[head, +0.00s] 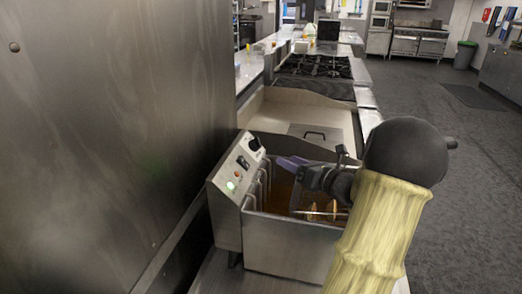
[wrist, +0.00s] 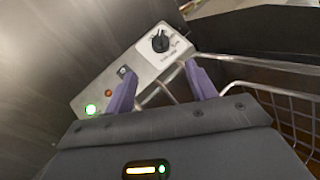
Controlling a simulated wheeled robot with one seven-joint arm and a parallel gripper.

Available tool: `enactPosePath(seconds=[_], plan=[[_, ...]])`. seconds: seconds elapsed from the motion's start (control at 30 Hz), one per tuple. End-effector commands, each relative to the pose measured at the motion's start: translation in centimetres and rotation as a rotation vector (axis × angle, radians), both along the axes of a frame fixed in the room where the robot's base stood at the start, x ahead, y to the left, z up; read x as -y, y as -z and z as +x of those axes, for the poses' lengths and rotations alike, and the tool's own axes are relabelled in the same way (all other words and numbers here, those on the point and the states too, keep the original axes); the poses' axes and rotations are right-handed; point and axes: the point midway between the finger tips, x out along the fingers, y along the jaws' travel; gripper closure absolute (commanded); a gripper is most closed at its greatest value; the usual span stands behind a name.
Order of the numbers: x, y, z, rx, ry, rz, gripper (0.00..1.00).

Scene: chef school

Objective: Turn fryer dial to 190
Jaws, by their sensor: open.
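The fryer (head: 290,243) is a steel box with a slanted control panel (head: 232,180) on its left side. The black fryer dial (head: 254,144) sits at the panel's upper end; in the wrist view the dial (wrist: 160,42) shows beyond the fingertips on a white scale plate. The scale numbers are too small to read. My gripper (head: 287,163) reaches over the fryer from the right and points toward the panel. In the wrist view its two purple fingers (wrist: 163,80) are apart with nothing held between them. The dial is ahead of them, apart from both fingertips.
Wire baskets (wrist: 268,92) stand in the fryer, close to my gripper. A tall steel wall (head: 100,130) bounds the left. Open floor (head: 440,140) lies to the right.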

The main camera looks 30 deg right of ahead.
Motion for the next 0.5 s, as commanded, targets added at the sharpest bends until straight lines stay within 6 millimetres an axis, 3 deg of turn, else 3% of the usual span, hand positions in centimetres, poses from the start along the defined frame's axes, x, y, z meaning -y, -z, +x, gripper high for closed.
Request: enactPosePath(seconds=[0.27, 0.5], plan=[[-0.2, 0.0, 1.0, -0.001, 0.001, 0.002, 0.44], [-1.0, -0.1, 4.6, 0.0, -0.001, 0.003, 0.44]])
